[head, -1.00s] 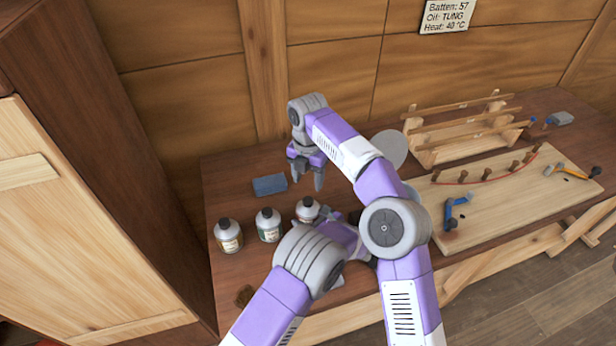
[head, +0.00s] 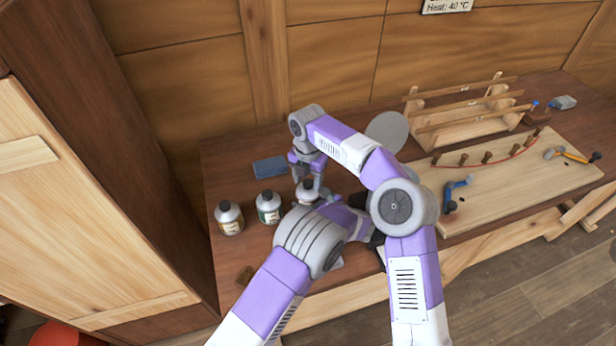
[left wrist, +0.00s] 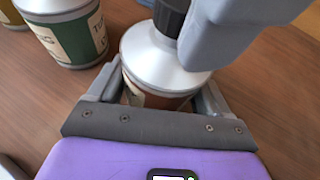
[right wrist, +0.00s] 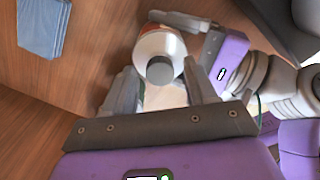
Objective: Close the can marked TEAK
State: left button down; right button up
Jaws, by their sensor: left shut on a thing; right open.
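Three silver cans with dark caps stand in a row at the table's left: one with a tan label (head: 229,218), one with a green label (head: 268,207), and the rightmost can (head: 306,194). My left gripper (left wrist: 158,92) is shut around the rightmost can's body; its label is mostly hidden, so I cannot read its name. The green label seems to begin "TU" in the left wrist view (left wrist: 72,35). My right gripper (head: 312,190) is open above the held can. Its fingers straddle the dark cap (right wrist: 160,70), which sits on the can's top.
To the right are a round grey disc (head: 387,132), a wooden rack (head: 465,125), and a pale board (head: 520,190) with pegs and tools. A cabinet stands at left.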

grip_shut()
jog(key=m, duration=2.6)
grip_release()
